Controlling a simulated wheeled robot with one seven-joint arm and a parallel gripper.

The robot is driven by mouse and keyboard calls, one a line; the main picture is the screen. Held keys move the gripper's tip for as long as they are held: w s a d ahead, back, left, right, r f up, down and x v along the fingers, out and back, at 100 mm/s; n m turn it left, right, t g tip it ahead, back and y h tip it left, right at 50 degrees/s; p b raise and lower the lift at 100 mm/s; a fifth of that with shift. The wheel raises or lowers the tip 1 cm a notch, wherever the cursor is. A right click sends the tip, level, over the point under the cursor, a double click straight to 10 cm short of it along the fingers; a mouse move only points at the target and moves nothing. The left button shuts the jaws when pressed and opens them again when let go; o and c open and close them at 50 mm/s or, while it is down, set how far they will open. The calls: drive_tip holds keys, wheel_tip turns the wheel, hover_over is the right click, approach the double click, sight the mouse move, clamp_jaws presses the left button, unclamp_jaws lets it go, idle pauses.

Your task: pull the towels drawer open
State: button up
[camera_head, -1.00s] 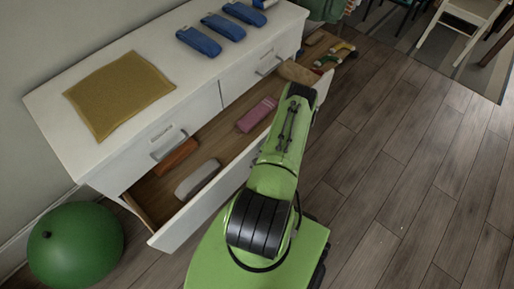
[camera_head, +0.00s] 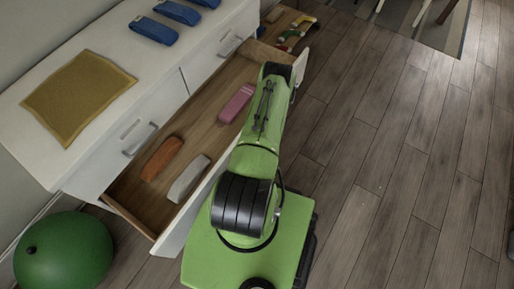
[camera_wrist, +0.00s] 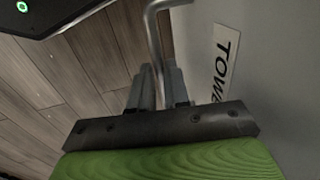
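The towels drawer (camera_head: 205,130) stands well out from the white cabinet in the head view. Its wooden inside holds an orange-brown roll (camera_head: 162,158), a grey roll (camera_head: 188,178) and a pink roll (camera_head: 237,103). In the wrist view, the grey drawer front (camera_wrist: 275,60) carries a partly hidden label (camera_wrist: 226,62) reading "TOWE". My gripper (camera_wrist: 160,85) has its two fingers close around the bent metal handle (camera_wrist: 154,35) and appears shut on it. The head view hides the gripper behind my green arm.
The white cabinet (camera_head: 95,25) has a mustard cloth (camera_head: 80,92) and several blue rolls (camera_head: 152,30) on top. A green ball (camera_head: 63,252) sits at lower left. Coloured items (camera_head: 293,33) lie on wood beyond the drawer's far end. The wooden floor (camera_head: 400,150) at right is clear.

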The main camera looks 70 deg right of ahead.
drive_tip(key=o, duration=0.3)
drive_tip(key=shift+o, duration=0.2)
drive_tip(key=shift+r, duration=0.1)
wheel_tip(320, 180, up, 15)
drive_tip(key=s+p, duration=0.3)
drive_tip(key=p, duration=0.1)
drive_tip(key=shift+a+r, duration=0.15)
drive_tip(key=shift+a, duration=0.15)
